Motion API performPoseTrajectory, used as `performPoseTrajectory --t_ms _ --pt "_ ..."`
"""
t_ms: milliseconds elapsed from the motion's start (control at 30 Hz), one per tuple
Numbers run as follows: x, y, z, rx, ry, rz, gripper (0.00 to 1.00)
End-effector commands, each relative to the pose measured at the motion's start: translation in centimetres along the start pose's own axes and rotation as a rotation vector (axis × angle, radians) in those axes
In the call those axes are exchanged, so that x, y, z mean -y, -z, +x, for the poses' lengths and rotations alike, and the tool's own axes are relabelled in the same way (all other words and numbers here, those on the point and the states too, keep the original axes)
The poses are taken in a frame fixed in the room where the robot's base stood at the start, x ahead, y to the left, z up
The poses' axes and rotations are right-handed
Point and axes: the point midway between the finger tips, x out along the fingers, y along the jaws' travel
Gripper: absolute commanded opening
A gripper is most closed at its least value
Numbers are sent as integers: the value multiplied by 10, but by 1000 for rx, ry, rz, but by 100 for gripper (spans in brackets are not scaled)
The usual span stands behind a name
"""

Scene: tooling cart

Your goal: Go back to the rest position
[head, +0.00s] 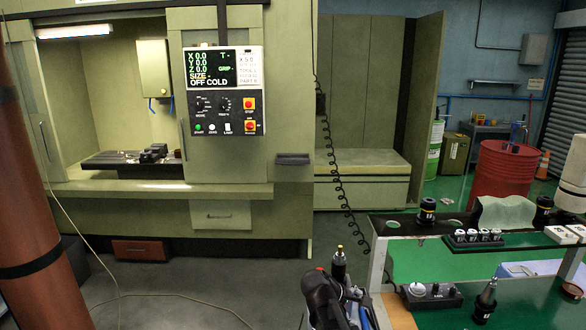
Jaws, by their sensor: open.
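I cannot make out my gripper or its fingers in the head view.
A cart (430,257) at right holds black tool holders (427,211), a rack of collets (478,237) and a tapered holder (485,300). A green machine (240,185) with a control panel (222,91) stands at left. Grey floor (235,285) lies between. A red drum (502,172) stands behind.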

Motion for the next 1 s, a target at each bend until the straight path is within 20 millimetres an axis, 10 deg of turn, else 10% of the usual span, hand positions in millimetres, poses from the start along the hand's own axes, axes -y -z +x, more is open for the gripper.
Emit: performPoseTrajectory --t_ms 500,1000 --pt "49 -78 -55 -134 622 779 100" --pt "60 -87 -77 -123 818 982 100"
